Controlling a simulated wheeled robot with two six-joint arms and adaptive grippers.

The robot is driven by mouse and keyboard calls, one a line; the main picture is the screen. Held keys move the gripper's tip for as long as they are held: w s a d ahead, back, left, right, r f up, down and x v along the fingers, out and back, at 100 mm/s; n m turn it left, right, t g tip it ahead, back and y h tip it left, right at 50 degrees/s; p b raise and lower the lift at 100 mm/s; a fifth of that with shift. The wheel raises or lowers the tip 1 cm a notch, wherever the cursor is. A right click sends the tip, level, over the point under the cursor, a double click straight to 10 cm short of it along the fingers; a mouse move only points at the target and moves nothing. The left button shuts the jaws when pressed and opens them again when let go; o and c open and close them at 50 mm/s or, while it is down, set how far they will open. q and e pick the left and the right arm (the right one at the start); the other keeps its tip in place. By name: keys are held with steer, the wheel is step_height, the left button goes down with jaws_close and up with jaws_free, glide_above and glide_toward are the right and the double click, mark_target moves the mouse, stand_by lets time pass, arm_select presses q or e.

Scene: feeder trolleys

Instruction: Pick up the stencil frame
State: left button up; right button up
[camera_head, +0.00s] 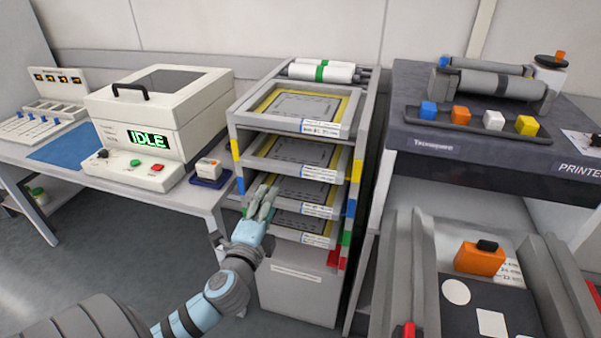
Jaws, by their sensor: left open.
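Several stencil frames lie stacked in the slots of a grey rack in the head view. The top stencil frame (303,107) has a yellow border and a labelled front edge. A second frame (298,153), a third (303,190) and a lowest one (303,224) lie below it. My left gripper (262,199) is open in front of the rack's left side, overlapping the left part of the third frame in the picture. I cannot tell whether it touches the rack or a frame. My right gripper is not in view.
The grey rack (297,292) has coloured tabs on its posts and rolls (322,71) on top. A white machine reading IDLE (140,140) stands on the left bench. At right, a printer (440,142) carries coloured blocks. Grey floor lies open at lower left.

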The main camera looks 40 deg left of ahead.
mark_target(282, 170)
arm_select(q)
steer(key=x, duration=0.4)
steer(key=b+x, duration=0.1)
steer(key=x, duration=0.4)
steer(key=r+x, duration=0.1)
steer(key=x, duration=0.4)
steer(key=shift+w, duration=0.1)
steer(key=shift+r, duration=0.15)
jaws_close()
